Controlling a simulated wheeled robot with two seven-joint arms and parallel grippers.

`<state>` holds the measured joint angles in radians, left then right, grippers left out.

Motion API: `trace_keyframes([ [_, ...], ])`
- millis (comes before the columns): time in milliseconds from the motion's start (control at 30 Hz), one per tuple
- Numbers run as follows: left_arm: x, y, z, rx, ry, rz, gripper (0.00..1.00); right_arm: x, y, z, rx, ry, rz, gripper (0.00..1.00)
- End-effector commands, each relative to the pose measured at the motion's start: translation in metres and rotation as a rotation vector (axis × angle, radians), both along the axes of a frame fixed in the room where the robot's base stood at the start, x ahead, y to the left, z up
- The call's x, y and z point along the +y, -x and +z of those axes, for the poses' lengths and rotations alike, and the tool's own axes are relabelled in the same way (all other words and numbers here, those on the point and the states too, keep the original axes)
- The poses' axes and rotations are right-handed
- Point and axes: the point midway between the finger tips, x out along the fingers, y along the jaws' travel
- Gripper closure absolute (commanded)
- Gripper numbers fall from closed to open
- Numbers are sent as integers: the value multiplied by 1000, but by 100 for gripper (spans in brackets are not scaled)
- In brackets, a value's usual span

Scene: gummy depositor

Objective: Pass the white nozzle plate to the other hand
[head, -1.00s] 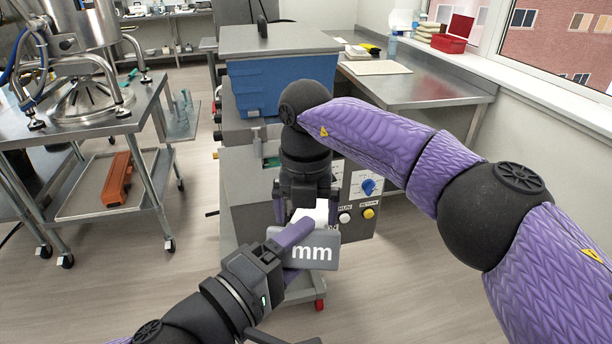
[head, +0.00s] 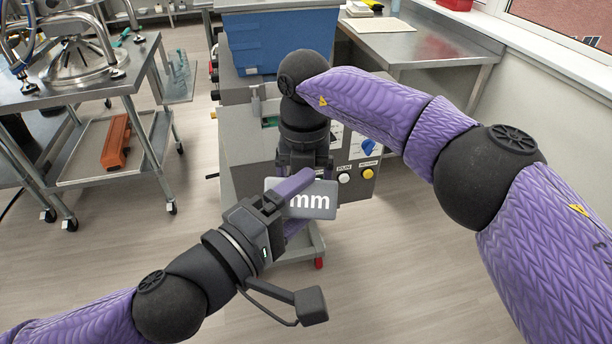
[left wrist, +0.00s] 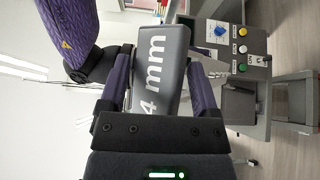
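The nozzle plate (head: 318,203) shows as a flat grey block with white "mm" lettering, not as white. My left gripper (head: 297,206) comes in from the lower left and is shut on it, one purple finger lying across its upper left part. In the left wrist view the plate (left wrist: 162,75), lettered "4 mm", sits between the two purple fingers (left wrist: 160,85). My right gripper (head: 306,174) points down just behind and above the plate.
A grey machine with coloured buttons (head: 368,174) stands close behind both grippers. A blue bin (head: 278,42) is on top of it. The floor in front is clear.

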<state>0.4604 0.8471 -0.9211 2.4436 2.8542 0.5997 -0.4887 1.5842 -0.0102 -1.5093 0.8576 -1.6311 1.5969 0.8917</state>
Motion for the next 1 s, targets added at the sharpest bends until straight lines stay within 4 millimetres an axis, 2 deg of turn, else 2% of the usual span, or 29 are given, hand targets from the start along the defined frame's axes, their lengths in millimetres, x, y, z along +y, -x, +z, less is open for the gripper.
trace_keyframes([
  [33, 0, 0, 0, -1, -1, 1, 8, 0, 0, 0, 0, 1, -1, 94],
  [67, 0, 0, 0, -1, -1, 1, 2, 0, 0, 0, 0, 1, -1, 94],
  [100, 0, 0, 0, -1, -2, 2, 0, -1, 0, 0, 0, 1, -1, 94],
  [367, 0, 0, -3, -41, -24, 12, 0, -1, 0, 0, 0, 3, -2, 94],
  [467, -2, 6, -13, -170, -98, 33, 0, -1, 0, 0, 0, 3, -2, 94],
  [633, -17, 33, -41, -500, -319, 36, 0, -1, 0, 0, 1, 3, -2, 94],
  [700, -8, 7, -77, -579, -477, 95, 0, -1, 0, 0, 1, 3, -2, 94],
  [767, 2, -10, -109, -603, -603, 121, 0, -2, 0, 0, 1, 3, -2, 94],
  [833, 16, -23, -151, -596, -760, 125, 0, -2, 0, 0, 1, 3, -2, 94],
  [933, 40, -27, -220, -527, -978, 90, 0, -1, 0, 0, 1, 3, -2, 94],
  [1000, 60, -18, -269, -446, -1117, 37, 0, -1, 0, 0, 1, 3, -2, 94],
])
